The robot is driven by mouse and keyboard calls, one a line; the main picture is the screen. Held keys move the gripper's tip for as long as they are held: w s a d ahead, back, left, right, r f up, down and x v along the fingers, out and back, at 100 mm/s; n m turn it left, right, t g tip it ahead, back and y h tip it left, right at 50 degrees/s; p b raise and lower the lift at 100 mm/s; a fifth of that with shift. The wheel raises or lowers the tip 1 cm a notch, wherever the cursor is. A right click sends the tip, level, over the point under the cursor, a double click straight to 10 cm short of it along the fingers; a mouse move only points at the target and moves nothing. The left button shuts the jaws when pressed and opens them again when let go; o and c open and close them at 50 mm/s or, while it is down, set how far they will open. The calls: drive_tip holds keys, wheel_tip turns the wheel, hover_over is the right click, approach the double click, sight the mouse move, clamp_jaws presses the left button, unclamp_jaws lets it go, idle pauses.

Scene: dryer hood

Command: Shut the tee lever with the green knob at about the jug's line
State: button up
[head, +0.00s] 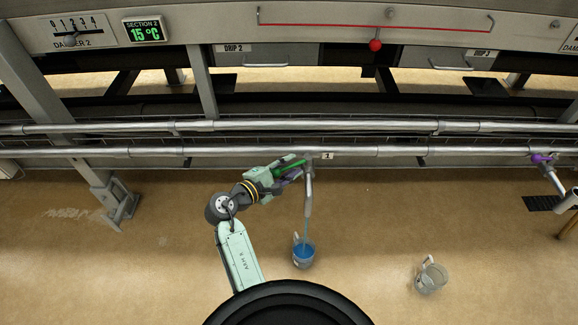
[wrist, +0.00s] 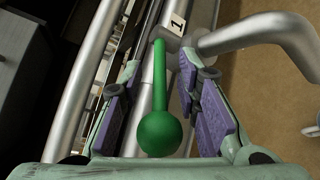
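The green lever with its round green knob (wrist: 160,136) sits on the tee by the tag 1; in the head view the lever (head: 288,163) points left from the pipe. My gripper (wrist: 162,72) is open, with a purple pad on each side of the lever and visible gaps to it. In the head view my gripper (head: 290,174) is at the lever. Below the tee's bent spout (head: 308,192), a blue stream runs into a clear jug (head: 303,261) on the floor. The jug holds blue liquid; its line is too small to make out.
A second clear jug (head: 431,278), seemingly empty, stands on the floor to the right. A tee with a purple knob (head: 538,158) is at far right. Long metal pipes (head: 420,151) run behind my gripper. A support post (head: 110,190) stands left. Floor between the jugs is clear.

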drive_tip(key=shift+c, duration=0.2)
clamp_jaws()
idle(0.7)
